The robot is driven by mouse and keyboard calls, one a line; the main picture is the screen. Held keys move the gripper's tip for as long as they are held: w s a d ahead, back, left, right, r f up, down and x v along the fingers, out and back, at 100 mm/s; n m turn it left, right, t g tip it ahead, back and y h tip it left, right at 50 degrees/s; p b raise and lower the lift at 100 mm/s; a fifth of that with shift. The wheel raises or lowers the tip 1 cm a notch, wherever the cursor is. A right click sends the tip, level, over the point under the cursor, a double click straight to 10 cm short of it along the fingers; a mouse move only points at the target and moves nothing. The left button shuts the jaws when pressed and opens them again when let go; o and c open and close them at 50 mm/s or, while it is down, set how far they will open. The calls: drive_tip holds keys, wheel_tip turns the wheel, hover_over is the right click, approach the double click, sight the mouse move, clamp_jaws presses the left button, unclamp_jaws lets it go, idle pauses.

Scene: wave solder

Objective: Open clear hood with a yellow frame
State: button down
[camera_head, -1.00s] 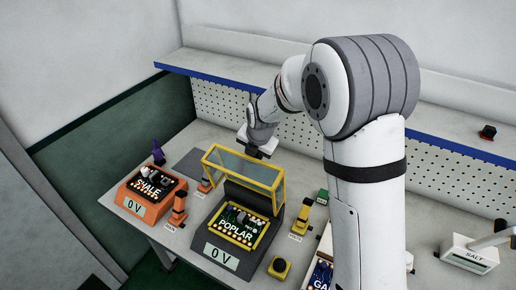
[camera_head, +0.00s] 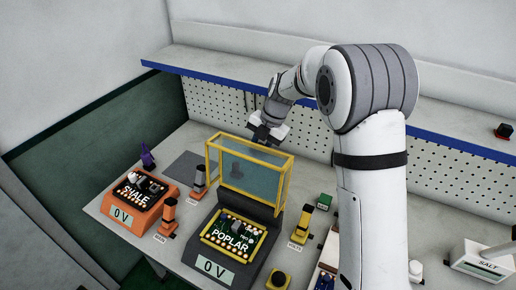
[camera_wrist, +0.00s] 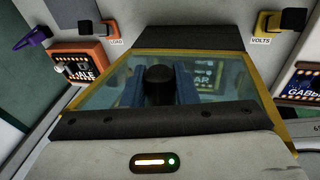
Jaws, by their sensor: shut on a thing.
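The clear hood (camera_head: 254,168) with its yellow frame stands raised, close to upright, at the back of the dark POPLAR unit (camera_head: 230,243). It also shows in the wrist view (camera_wrist: 225,85), where its clear panel fills the middle. My gripper (camera_wrist: 160,88) is shut on a black knob (camera_wrist: 159,83), with a blue finger on each side of it. In the head view my wrist is behind the top of the hood, and the fingertips are partly hidden by the frame and panel. The green POPLAR board is uncovered at the front, above a "0 V" display.
An orange SHALE unit (camera_head: 141,197) stands to the left, with orange switches between the units. A blue-edged shelf (camera_head: 215,81) and pegboard are behind.

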drive_tip(key=shift+w+f, duration=0.1)
drive_tip(key=c, duration=1.2)
unclamp_jaws()
drive_tip(key=shift+o, duration=0.2)
wheel_tip(320, 180, up, 10)
drive_tip(key=shift+r+b, duration=0.1)
drive_tip(key=shift+b, duration=1.1)
